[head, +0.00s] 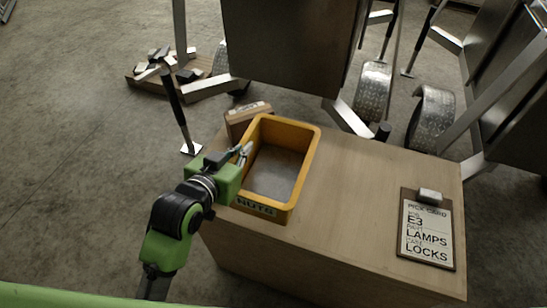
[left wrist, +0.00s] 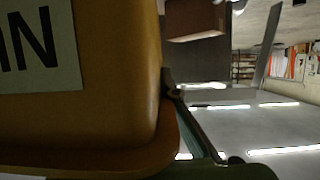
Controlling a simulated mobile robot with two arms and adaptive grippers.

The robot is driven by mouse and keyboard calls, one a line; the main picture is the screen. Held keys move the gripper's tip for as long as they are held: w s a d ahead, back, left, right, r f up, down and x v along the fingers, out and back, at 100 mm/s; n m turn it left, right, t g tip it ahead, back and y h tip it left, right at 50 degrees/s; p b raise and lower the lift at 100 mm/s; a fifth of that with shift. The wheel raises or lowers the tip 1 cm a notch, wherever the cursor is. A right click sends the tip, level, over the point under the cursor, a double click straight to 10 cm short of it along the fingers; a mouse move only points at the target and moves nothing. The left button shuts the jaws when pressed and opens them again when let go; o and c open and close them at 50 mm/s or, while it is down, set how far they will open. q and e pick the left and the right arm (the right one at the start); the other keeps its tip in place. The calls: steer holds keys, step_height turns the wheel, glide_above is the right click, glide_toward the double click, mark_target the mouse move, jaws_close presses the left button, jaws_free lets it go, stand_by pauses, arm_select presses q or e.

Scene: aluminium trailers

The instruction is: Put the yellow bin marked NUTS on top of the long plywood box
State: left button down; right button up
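The yellow bin (head: 309,160) is upright and empty over the left end of the long plywood box (head: 350,185). Its NUTS label (head: 256,206) is on the near face. I cannot tell whether its underside touches the box top. My left gripper (head: 243,154) is at the bin's left wall, close to the rim. In the left wrist view the bin (left wrist: 120,110) fills the left side with part of its label, and one finger (left wrist: 192,118) lies along its edge. The other finger is hidden, so its grip is unclear. My right gripper is out of view.
A clipboard (head: 427,236) with a pick card lies on the box's right end. A small brown carton (head: 246,117) stands behind the bin. Metal trailers with wheels (head: 373,92) stand behind the box. A wooden pallet with metal pieces (head: 170,75) lies back left. The box's middle is clear.

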mark_target(266, 162)
arm_select(q)
steer(key=w+d+f, duration=0.3)
steer(key=f, duration=0.1)
steer(key=w+d+f, duration=0.2)
steer(key=shift+w+d+f, duration=0.35)
steer(key=shift+f, duration=1.65)
steer(key=c, duration=2.3)
jaws_free()
steer(key=shift+f, duration=0.2)
steer(key=v, duration=1.2)
steer(key=shift+s, duration=0.1)
